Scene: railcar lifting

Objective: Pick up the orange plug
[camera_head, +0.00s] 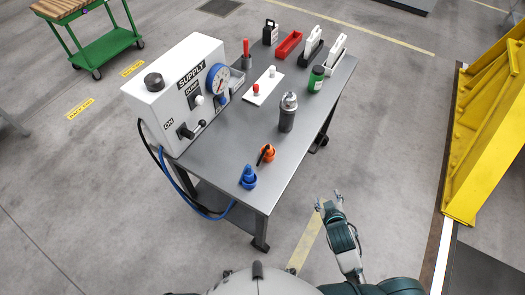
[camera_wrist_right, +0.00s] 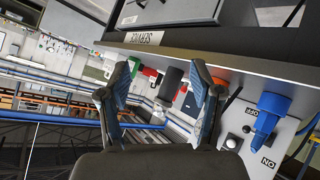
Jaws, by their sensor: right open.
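The orange plug (camera_head: 268,154) with a black part sits near the front end of the grey cart top (camera_head: 225,142) in the head view. A blue plug (camera_head: 248,177) stands just in front and left of it. My right gripper (camera_head: 329,199) is open and empty, right of the cart's front end and apart from both plugs. In the right wrist view my open fingers (camera_wrist_right: 163,88) frame a dark cylinder farther away. A bit of orange (camera_wrist_right: 219,80) shows beside the right finger, partly hidden. The blue plug (camera_wrist_right: 270,112) is farther right. My left gripper is not in view.
The white supply box (camera_head: 182,88) with gauge and hoses stands on the cart's left side. A grey bottle (camera_head: 288,112), green bottle (camera_head: 316,78) and red bin (camera_head: 289,44) stand farther back. A yellow steel structure (camera_head: 490,130) is at the right. Floor between is clear.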

